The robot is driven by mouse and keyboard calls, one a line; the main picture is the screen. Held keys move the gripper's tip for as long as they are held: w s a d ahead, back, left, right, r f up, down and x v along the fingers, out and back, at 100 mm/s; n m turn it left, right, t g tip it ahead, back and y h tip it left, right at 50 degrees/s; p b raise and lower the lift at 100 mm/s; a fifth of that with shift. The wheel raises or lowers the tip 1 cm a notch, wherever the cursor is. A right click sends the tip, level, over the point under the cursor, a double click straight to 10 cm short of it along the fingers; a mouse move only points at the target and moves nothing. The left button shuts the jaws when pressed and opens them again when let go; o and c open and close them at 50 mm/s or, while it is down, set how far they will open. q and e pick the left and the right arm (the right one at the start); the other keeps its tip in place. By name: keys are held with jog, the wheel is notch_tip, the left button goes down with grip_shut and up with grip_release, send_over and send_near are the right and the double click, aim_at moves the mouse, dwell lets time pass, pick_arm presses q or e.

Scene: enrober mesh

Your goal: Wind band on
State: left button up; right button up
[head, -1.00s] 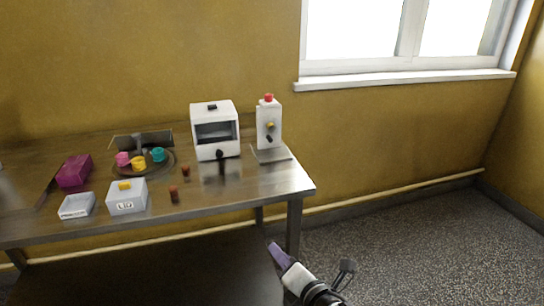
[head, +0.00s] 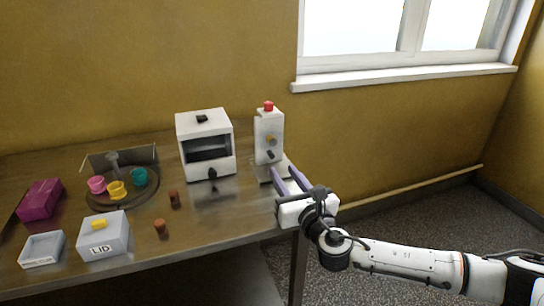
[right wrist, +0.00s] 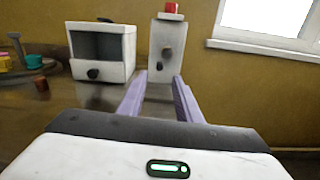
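A slim white machine (head: 268,128) with a red button (head: 268,106) on top stands at the table's right end. No band can be made out. My left gripper is not in view.
The steel table (head: 200,222) also bears a round tray (head: 125,201) with pink, yellow and teal cups, a grey box marked LID (head: 105,247), a shallow grey tray (head: 42,262), a magenta box (head: 40,199) and two small brown pieces (head: 160,227). The front right is clear.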

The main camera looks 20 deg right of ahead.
aim_at(273, 157)
jog(key=w, duration=0.8)
jog(key=shift+a, duration=0.15)
grip_shut()
